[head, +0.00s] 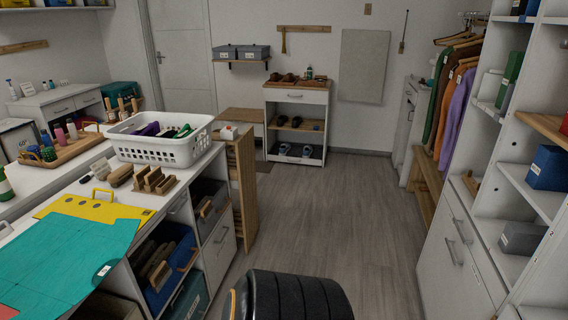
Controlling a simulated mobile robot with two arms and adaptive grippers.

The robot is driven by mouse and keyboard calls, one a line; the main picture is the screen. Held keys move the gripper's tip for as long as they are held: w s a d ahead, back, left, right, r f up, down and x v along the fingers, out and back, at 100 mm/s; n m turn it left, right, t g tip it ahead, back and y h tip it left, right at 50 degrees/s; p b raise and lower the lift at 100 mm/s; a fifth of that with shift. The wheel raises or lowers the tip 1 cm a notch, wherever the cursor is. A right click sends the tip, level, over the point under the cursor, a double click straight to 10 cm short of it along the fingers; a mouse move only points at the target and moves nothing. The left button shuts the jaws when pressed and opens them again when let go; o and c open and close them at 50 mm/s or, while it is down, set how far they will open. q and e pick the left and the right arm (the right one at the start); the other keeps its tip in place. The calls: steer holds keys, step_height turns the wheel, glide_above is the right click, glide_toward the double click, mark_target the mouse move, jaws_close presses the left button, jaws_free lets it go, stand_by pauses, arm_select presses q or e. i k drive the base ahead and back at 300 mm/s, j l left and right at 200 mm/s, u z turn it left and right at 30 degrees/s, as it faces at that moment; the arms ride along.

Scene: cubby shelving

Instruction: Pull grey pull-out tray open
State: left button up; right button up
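A dark grey tray (294,159) forms the lowest level of the small white cabinet (297,97) against the back wall. Grey slippers (307,151) lie in it. It appears to be level with or only slightly forward of the cabinet front; the distance makes this hard to tell. Above it are an open shelf with dark shoes (297,122) and a white drawer with a handle. Neither of my grippers shows in the head view, and nothing touches the tray.
Bare wooden floor (325,205) runs from here to the cabinet. A long white counter unit with a white basket (160,140) borders it on the left, and white shelving (450,245) on the right. A black ribbed rounded object (290,295) stands at bottom centre.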

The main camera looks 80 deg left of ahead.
mark_target(295, 154)
steer(key=u, duration=2.65)
steer(key=i+z, duration=0.3)
steer(key=i, duration=1.6)
steer(key=i+u, duration=0.1)
steer(key=i, duration=2.15)
steer(key=i+l+u, duration=0.1)
steer(key=i, duration=1.05)
steer(key=i+j+u, duration=0.1)
steer(key=i+u, duration=0.7)
steer(key=i+l+u, duration=0.1)
steer(key=i+u, duration=0.2)
steer(key=u, duration=0.15)
steer(key=i+l+u, duration=0.25)
steer(key=u, duration=0.15)
steer(key=i+j+u, duration=0.25)
steer(key=i+u, duration=0.7)
steer(key=i, duration=0.15)
steer(key=z, duration=2.4)
